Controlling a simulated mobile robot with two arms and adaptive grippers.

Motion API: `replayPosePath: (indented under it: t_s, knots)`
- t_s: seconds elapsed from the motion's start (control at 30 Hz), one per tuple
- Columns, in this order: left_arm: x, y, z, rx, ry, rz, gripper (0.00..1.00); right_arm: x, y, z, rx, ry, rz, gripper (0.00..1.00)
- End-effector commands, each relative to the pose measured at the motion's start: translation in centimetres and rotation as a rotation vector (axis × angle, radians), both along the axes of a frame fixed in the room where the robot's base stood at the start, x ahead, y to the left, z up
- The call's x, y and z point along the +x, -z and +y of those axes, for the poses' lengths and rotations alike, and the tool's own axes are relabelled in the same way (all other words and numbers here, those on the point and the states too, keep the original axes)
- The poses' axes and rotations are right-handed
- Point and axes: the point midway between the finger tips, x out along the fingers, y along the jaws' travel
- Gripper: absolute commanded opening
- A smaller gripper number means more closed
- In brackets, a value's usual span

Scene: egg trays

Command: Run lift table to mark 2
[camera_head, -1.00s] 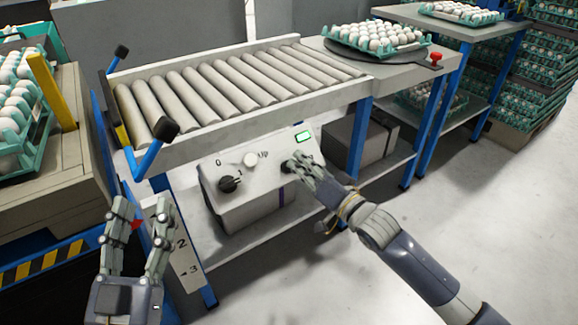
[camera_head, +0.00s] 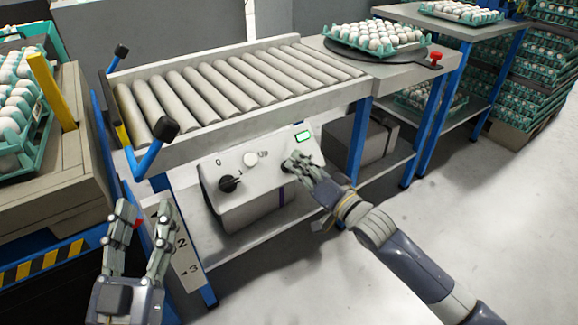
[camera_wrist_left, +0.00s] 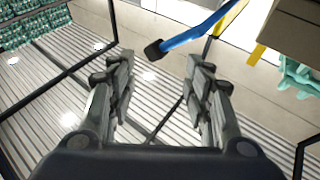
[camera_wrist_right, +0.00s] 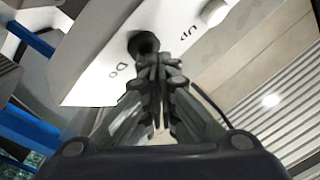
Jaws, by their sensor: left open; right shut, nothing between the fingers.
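The lift table (camera_head: 42,262), with a black-and-yellow edge, stands at the left under a wooden load. A white scale strip (camera_head: 184,262) shows marks 2 and 3. A red pointer (camera_head: 137,224) shows above and left of the 2, partly behind my left gripper (camera_head: 146,210). That gripper is open and empty. The control box (camera_head: 240,160) has a black rotary switch (camera_head: 228,184), a white UP button (camera_head: 250,159) and a black button (camera_wrist_right: 143,43) with a partly visible "DO" label. My right gripper (camera_head: 296,165) is shut and empty, fingertips at the black button; contact is unclear.
A roller conveyor (camera_head: 215,85) runs above the control box. A blue handle (camera_head: 150,158) with a black knob juts out near my left gripper. An egg tray (camera_head: 375,38) and a red button (camera_head: 436,58) are on the bench.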

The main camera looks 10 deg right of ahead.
Motion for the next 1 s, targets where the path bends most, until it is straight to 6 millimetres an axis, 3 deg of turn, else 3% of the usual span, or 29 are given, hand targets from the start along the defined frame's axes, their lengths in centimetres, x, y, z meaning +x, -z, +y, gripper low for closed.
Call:
replayPosePath:
  t_s: [1.0]
  knots:
    - [-0.21, -0.66, -0.03, -0.009, 0.002, -0.038, 0.46, 0.53, 0.62, 0.21, 0.000, -0.001, 0.002, 0.00]
